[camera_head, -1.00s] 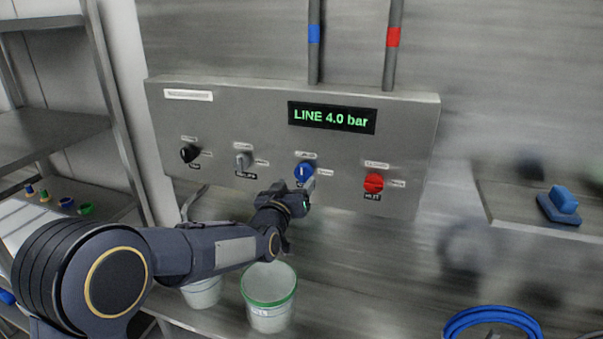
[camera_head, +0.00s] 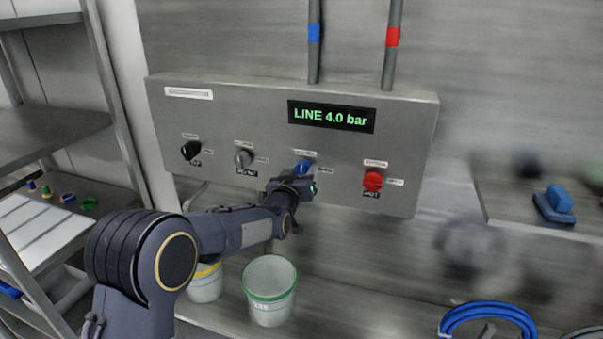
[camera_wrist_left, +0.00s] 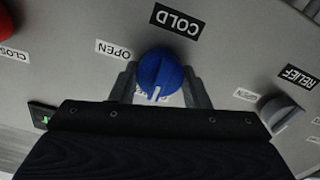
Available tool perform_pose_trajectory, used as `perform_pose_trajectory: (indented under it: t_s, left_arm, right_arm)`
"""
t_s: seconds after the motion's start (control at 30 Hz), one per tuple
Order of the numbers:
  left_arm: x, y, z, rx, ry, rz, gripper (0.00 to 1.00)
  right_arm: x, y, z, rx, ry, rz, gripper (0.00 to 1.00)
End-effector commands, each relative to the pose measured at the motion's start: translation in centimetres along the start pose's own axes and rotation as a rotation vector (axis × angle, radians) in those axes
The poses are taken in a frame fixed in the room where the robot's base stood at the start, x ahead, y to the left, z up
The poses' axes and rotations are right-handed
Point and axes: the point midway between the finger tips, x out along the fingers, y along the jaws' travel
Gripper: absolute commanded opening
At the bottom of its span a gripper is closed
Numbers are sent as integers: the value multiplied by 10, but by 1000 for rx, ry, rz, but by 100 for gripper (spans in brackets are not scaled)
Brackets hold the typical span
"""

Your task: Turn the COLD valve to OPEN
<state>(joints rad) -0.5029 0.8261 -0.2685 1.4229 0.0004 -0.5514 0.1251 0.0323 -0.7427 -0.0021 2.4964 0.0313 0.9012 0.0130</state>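The COLD valve is a blue round knob (camera_head: 302,168) on the front of the grey panel, under the blue-banded pipe. In the left wrist view the blue knob (camera_wrist_left: 158,72) appears upside down, with the COLD label (camera_wrist_left: 177,21) above it and the OPEN label (camera_wrist_left: 114,49) to its left. Its white pointer faces the bottom of that view, away from the COLD label. My left gripper (camera_wrist_left: 160,86) is at the knob, one finger on each side, apparently spread; contact is not clear. It also shows in the head view (camera_head: 300,186), partly covering the knob. My right gripper is not in view.
The panel (camera_head: 230,110) also bears a red knob (camera_head: 373,181) to the right, a grey RELIEF knob (camera_head: 242,158) and a black knob (camera_head: 190,150) to the left. The display (camera_head: 331,116) reads LINE 4.0 bar. A green-rimmed bucket (camera_head: 269,290) stands below.

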Motion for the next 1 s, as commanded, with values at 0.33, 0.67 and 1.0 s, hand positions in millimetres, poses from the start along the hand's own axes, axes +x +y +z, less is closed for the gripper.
perform_pose_trajectory:
  t_s: [0.33,0.67,1.0]
  left_arm:
    - [0,0,2,29,1,1,19]
    - [0,0,5,226,4,1,19]
    - [0,1,5,547,3,0,19]
  right_arm:
    - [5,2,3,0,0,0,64]
    - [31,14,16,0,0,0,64]
    - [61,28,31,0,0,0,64]
